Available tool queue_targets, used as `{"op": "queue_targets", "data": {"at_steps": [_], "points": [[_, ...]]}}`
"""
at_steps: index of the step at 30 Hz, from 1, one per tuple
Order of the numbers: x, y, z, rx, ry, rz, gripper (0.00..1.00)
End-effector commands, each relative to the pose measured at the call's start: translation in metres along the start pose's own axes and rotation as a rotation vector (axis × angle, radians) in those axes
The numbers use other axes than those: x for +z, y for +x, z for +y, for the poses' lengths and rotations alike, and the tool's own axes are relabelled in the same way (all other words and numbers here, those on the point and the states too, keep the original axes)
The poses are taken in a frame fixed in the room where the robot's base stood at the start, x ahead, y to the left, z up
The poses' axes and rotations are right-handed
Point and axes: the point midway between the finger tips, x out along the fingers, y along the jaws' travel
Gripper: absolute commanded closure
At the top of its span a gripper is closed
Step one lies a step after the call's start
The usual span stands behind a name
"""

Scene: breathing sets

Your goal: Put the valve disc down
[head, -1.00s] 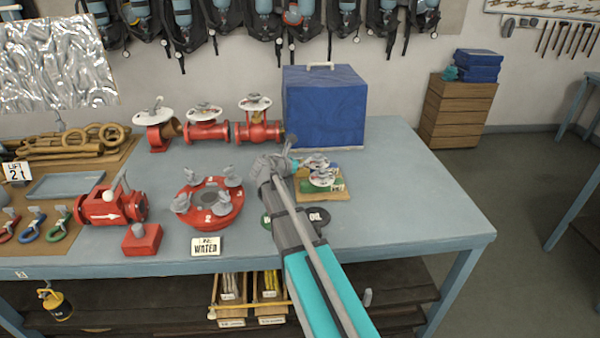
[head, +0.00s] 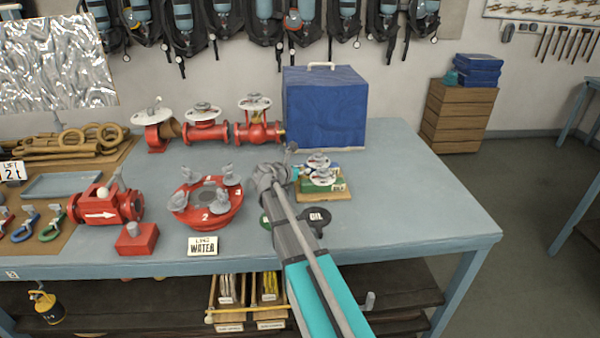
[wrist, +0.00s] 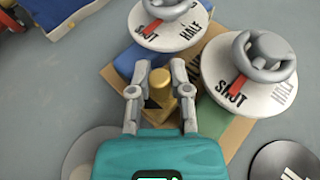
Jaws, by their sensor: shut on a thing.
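My gripper (wrist: 160,72) has its two fingers around a brass-coloured piece (wrist: 160,90), over the tan board (wrist: 237,130). In the head view my gripper (head: 272,178) is just left of that board. What lies under the brass-coloured piece is hidden, so I cannot tell if it rests on anything. Two white discs with grey handwheels stand at the board: one over blue (wrist: 165,33), reading SHUT and HALF, and one over green (wrist: 222,85), reading SHUT. A grey disc (wrist: 80,155) and a black disc (wrist: 280,158), marked OIL in the head view, lie near the gripper.
A red round flange (head: 206,215) with grey fittings stands left of my gripper, with a WATER sign (head: 203,246) in front. A blue box (head: 325,105) and several red valves (head: 204,130) stand behind. The table's right side (head: 420,205) is clear.

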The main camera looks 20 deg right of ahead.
Motion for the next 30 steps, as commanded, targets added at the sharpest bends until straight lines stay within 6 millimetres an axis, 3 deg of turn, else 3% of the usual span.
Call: {"op": "queue_targets", "data": {"at_steps": [7,8,10,25,30], "points": [[-0.004,0.002,0.0,0.0,0.0,0.0,1.0],[-0.003,0.001,0.0,0.0,0.0,0.0,0.72],[-0.003,0.001,0.0,0.0,0.0,0.0,0.61],[0.001,0.0,0.0,0.0,0.0,0.0,0.61],[0.002,-0.018,0.0,0.003,0.0,0.0,0.61]]}}
